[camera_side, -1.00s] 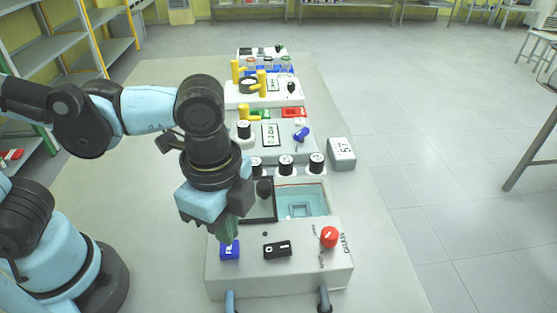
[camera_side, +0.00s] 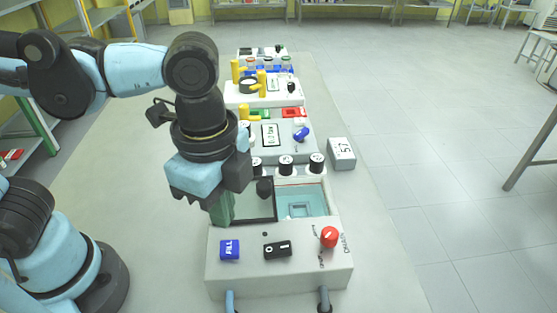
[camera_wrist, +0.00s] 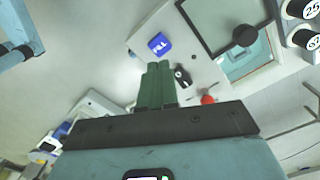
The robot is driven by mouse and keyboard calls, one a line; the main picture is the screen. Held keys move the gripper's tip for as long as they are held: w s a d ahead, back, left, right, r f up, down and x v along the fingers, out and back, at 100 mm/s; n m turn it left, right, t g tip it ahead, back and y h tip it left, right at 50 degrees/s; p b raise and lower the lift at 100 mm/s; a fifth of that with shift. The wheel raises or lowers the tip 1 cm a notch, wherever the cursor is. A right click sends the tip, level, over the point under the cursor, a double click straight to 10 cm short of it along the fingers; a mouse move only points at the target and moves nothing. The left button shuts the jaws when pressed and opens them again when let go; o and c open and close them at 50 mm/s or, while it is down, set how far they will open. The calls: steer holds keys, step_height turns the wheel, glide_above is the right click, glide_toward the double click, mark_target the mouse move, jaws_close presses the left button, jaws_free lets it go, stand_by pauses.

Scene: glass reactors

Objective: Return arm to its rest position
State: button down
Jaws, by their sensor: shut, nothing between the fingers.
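My gripper (camera_side: 222,210) points down just behind and above the blue FILL button (camera_side: 229,249) on the front panel of the grey reactor box (camera_side: 285,272). Its green fingers are together and hold nothing. In the wrist view my gripper (camera_wrist: 158,68) shows shut, apart from the FILL button (camera_wrist: 159,44). The bath's left edge is partly hidden behind my gripper in the side view.
The box has a black rocker switch (camera_side: 277,249), a red DRAIN knob (camera_side: 329,237) and a water-filled bath (camera_side: 302,202). The table left of the box is clear.

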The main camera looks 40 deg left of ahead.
steer(key=w+a+n+t, duration=0.1)
steer(key=w+a+n, duration=0.1)
steer(key=w+a+n+t, duration=0.1)
steer(key=w+a+n, duration=0.1)
steer(key=a+n, duration=0.1)
steer(key=w+a+f+n+t+h, duration=0.1)
steer(key=a+n, duration=0.1)
steer(key=a, duration=0.1)
steer(key=shift+w+f+n, duration=0.1)
steer(key=shift+w+n, duration=0.2)
steer(key=shift+w, duration=0.1)
steer(key=w+a+n+t+y, duration=0.1)
steer(key=w+a+n+t, duration=0.2)
steer(key=a+n, duration=0.4)
steer(key=shift+a+t, duration=0.6)
steer(key=shift+a, duration=0.5)
steer(key=shift+s+d+f, duration=0.1)
